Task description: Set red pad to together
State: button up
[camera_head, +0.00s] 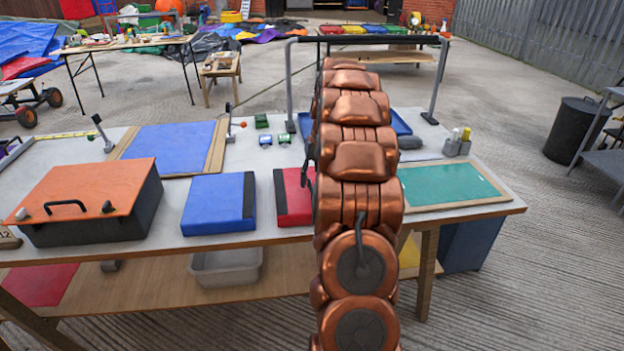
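A narrow gap of bare bench separates the two pads. My arm rises through the middle of the view and reaches over the bench. My gripper cannot be made out; it is beyond or behind the arm links.
A dark box with an orange lid (92,187) stands left of the blue pad. A framed blue panel (166,148) lies behind. A framed green panel (446,184) lies to the right. A grey bar frame (290,80) spans the bench's back, near a blue tray (400,124).

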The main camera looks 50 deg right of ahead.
grip_shut()
dwell(0.6)
